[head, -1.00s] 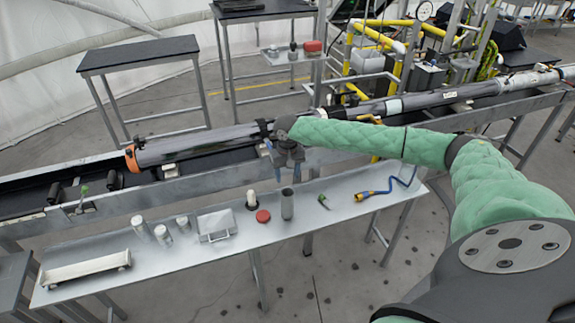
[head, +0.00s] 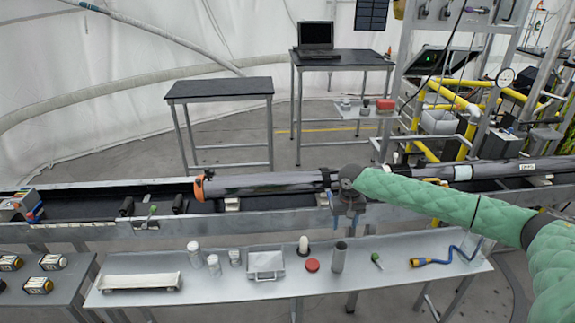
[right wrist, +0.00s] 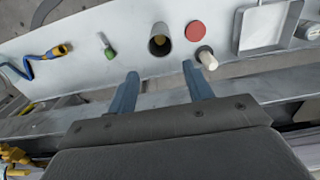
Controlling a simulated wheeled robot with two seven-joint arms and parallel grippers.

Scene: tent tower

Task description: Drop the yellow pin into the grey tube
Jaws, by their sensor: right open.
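The grey tube (head: 338,257) stands upright on the light metal table, right of a red round lid. My right gripper (head: 346,222) is above and slightly behind it, apart from it. In the right wrist view its two blue-grey fingers (right wrist: 160,72) are spread and empty, with the mouth of the tube (right wrist: 159,38) just beyond the gap. A small tan patch shows inside the mouth; I cannot tell whether it is the yellow pin. No separate yellow pin is clear elsewhere. My left gripper is out of view.
The metal table (head: 225,290) also holds a red lid (head: 312,265), a white-topped post (head: 303,246), a square tray (head: 265,264), a green-tipped tool (head: 377,261) and a yellow connector on a blue cable (head: 420,262). A long rail with a dark tube (head: 265,183) runs behind.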

